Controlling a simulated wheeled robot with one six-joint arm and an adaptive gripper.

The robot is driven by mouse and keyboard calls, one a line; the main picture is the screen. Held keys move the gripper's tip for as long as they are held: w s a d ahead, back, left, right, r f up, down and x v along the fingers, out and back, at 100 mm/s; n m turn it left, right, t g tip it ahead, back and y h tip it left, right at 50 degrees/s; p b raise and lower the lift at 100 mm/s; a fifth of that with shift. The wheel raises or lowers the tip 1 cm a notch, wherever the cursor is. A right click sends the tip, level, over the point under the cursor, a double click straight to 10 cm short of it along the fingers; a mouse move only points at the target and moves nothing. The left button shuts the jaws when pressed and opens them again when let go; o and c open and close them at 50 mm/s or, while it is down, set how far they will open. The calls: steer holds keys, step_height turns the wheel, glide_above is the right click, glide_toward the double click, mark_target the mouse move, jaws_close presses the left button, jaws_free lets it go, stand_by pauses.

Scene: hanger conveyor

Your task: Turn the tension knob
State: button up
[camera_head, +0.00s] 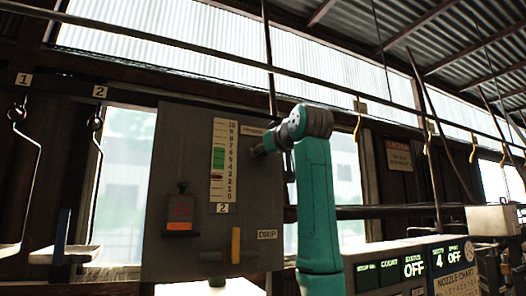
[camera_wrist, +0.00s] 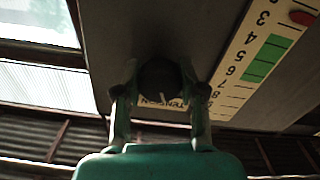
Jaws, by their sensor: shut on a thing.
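The dark round tension knob (camera_wrist: 160,78) sits on the grey panel (camera_head: 175,120), beside a partly covered label reading TENSION (camera_wrist: 165,103). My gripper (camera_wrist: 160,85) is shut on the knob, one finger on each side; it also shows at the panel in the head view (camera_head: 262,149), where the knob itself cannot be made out. A pale pointer line shows on the knob. The vertical gauge (camera_head: 231,190) has a green band (camera_head: 218,158). Its red marker (camera_head: 217,177) sits just below the green band, and also shows in the wrist view (camera_wrist: 302,18).
A red and orange box (camera_head: 180,212) and a yellow lever (camera_head: 236,245) near a DRIP label (camera_head: 267,234) are lower on the panel. A display unit (camera_head: 400,268) reading OFF and 4 OFF stands at lower right. Hangers (camera_head: 30,160) hang at left.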

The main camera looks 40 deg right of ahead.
steer(key=m, duration=0.3)
steer(key=shift+m, duration=2.3)
steer(key=o, duration=1.2)
steer(key=shift+c, duration=0.2)
steer(key=shift+s, duration=0.1)
steer(key=v, duration=1.1)
steer(key=shift+s+a, duration=0.15)
steer(key=shift+s, duration=0.2)
steer(key=shift+f, duration=0.1)
